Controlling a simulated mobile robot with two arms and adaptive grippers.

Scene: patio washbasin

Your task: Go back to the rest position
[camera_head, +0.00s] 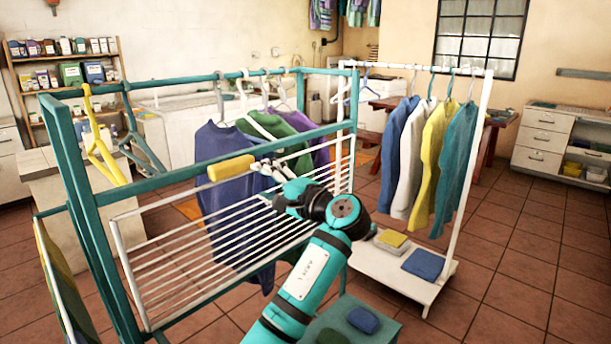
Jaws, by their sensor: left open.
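My left arm comes in from the bottom middle in teal and black. My left gripper (268,178) is open at the front of the teal clothes rack (178,177), close to its white wire panel (185,265). A yellow cylinder-shaped piece (232,168) lies along the rack's front bar just left of the gripper. I cannot tell whether the fingers touch it. Dark blue (228,165), green and purple garments hang behind the bar. My right gripper is not in view.
Yellow (100,150) and grey-teal hangers hang at the rack's left. A white rail (465,180) with several garments stands right, with folded cloths (424,264) on its base. Shelves (65,75) and drawers (543,140) line the room. Tiled floor is clear at the right.

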